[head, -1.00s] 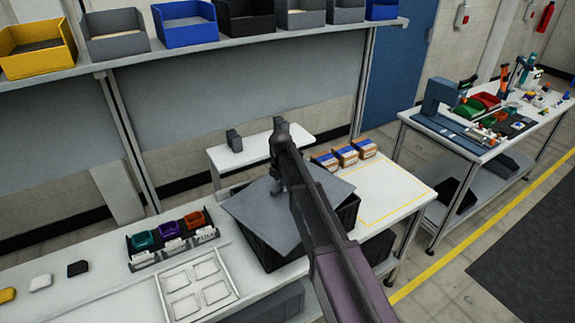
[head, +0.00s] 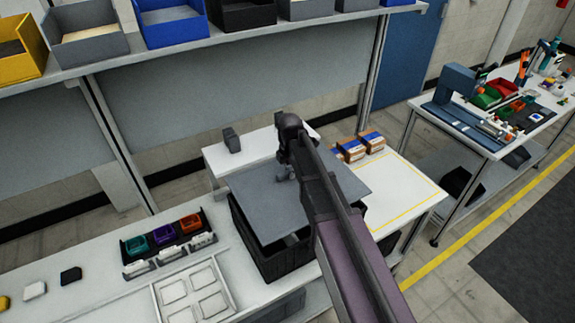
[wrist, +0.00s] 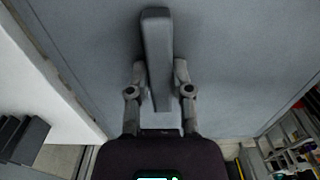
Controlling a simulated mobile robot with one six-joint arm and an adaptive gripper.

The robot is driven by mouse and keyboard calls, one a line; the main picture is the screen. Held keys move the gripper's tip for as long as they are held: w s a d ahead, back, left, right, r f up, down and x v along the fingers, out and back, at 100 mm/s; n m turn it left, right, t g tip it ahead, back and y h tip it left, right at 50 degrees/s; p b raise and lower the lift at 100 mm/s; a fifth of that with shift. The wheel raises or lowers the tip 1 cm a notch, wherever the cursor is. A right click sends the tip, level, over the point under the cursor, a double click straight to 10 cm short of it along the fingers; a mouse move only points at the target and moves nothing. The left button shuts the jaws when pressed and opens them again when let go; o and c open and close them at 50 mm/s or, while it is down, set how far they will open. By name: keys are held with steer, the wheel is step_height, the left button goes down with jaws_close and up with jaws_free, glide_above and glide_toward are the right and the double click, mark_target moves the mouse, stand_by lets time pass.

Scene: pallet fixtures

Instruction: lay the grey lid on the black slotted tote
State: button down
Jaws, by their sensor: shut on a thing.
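The grey lid (head: 262,207) is a flat plate over the black slotted tote (head: 285,262) on the bench in the head view. I cannot tell whether the lid touches the rim. My gripper (wrist: 158,88) is shut on the lid's upright grey handle (wrist: 157,45), one finger on each side in the wrist view. The lid (wrist: 225,65) fills most of that view. In the head view my arm hides part of the lid and tote, and my gripper (head: 285,175) is small.
A white raised shelf (head: 225,160) with a dark block (head: 231,140) stands behind the tote. Brown-and-blue boxes (head: 350,150) sit to its right, near a yellow-outlined clear area (head: 410,185). A white compartment tray (head: 165,295) and a rack of coloured bins (head: 165,240) are left.

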mark_target(289, 184)
steer(key=shift+a+f+b, duration=0.1)
steer(key=shift+f+b, duration=0.1)
steer(key=shift+b, duration=0.1)
steer(key=shift+f+b, duration=2.85)
steer(key=shift+f, duration=0.05)
steer(key=shift+s+f+b, duration=0.1)
steer(key=shift+f+b, duration=0.6)
steer(key=shift+b, duration=0.05)
stand_by(0.6)
steer(key=shift+c, duration=2.2)
jaws_free()
steer(key=shift+r, duration=0.1)
